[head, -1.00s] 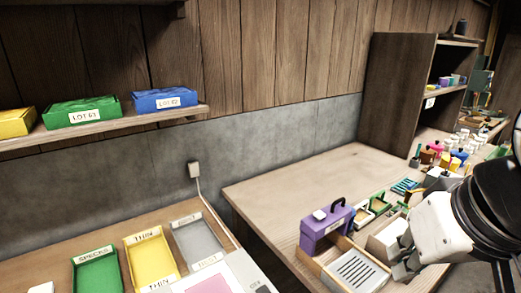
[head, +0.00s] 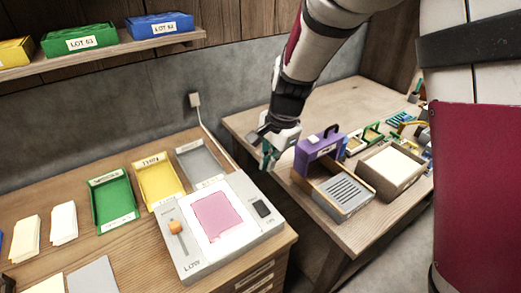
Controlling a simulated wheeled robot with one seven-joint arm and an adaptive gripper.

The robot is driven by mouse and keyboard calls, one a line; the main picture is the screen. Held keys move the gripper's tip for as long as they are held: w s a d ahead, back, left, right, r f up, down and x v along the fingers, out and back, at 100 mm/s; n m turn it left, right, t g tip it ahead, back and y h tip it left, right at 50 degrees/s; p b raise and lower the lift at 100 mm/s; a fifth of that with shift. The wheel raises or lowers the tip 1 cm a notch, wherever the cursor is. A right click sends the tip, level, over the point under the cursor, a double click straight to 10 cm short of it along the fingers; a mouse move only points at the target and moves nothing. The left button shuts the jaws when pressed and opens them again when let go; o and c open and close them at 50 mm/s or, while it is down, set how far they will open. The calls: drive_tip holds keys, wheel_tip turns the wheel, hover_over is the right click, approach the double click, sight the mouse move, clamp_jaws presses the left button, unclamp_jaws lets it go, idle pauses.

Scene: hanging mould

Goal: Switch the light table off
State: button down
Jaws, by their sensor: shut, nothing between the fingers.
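The light table (head: 245,240) is a pale box on the left bench, near its right front corner. Its panel (head: 216,214) glows, with a pink sheet on it. An orange-knobbed slider (head: 175,227) is on its left side, by a label reading LOW. A dark rocker switch (head: 263,209) is on its right side; its position is too small to tell. My gripper (head: 267,160) is shut and empty, above and behind the switch, near the gap between the benches.
Green (head: 113,202), yellow (head: 157,180) and grey (head: 200,163) trays lie behind the light table. A purple box (head: 316,153) and a slotted wooden box (head: 343,192) stand right of my gripper. A white cord runs from a wall socket (head: 195,100). Cards lie at left.

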drive_tip(key=m, duration=0.1)
approach(256, 202)
drive_tip(key=shift+h, duration=0.3)
drive_tip(key=f, duration=0.6)
drive_tip(key=shift+w+a+f, duration=0.2)
drive_tip(key=shift+a+f, duration=0.15)
drive_tip(key=shift+f, duration=0.1)
drive_tip(key=shift+w+a+f+b, duration=0.15)
drive_tip(key=shift+w+f+b, duration=0.1)
drive_tip(key=shift+f, duration=0.15)
drive_tip(key=shift+w+a+f+b, duration=0.1)
drive_tip(key=shift+w+a+f, duration=0.1)
drive_tip(key=shift+f, duration=0.2)
drive_tip(key=shift+s, duration=0.1)
drive_tip(key=shift+s+d, duration=0.1)
